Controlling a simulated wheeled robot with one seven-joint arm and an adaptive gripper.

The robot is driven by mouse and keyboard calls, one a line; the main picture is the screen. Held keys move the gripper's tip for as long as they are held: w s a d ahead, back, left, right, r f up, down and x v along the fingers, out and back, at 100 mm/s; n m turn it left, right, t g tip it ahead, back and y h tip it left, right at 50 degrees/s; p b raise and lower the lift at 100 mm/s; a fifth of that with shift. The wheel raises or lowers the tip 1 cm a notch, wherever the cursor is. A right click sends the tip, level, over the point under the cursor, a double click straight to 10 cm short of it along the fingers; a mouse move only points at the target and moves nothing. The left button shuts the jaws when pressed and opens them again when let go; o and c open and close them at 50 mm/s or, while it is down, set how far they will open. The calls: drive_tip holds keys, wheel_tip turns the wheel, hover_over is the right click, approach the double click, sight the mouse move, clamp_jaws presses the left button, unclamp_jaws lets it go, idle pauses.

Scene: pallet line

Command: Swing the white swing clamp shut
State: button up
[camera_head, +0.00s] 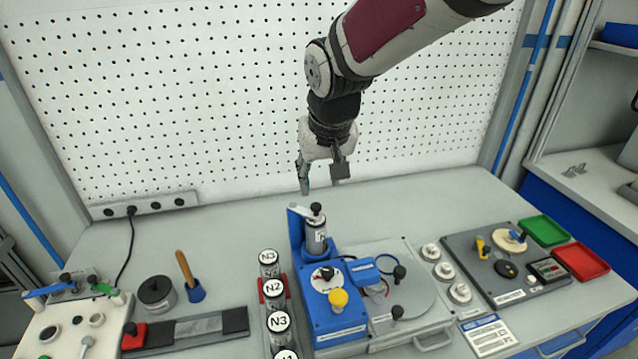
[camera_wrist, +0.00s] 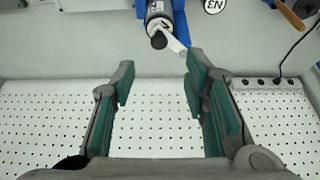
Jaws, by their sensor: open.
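The white swing clamp (camera_head: 299,211) is a short white arm at the top of a blue upright bracket (camera_head: 296,232). It points up and to the left, beside a labelled silver cylinder (camera_head: 316,238) with a black knob. In the wrist view the white clamp arm (camera_wrist: 174,46) slants beside the cylinder (camera_wrist: 160,10); whether it touches the cylinder is unclear. My gripper (camera_head: 322,181) hangs behind and above the bracket, apart from it. In the wrist view my gripper (camera_wrist: 160,72) has its fingers wide apart, with nothing between them.
A blue station (camera_head: 337,319) with a yellow button stands in front of the bracket. Several N-labelled cylinders (camera_head: 275,289) stand to its left. A grey plate (camera_head: 410,292) lies to its right. A pegboard (camera_head: 200,90) rises behind. The rear bench strip is mostly clear.

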drive_tip(key=v, duration=0.2)
drive_tip(key=shift+s+r, duration=0.15)
drive_tip(key=shift+r, duration=0.15)
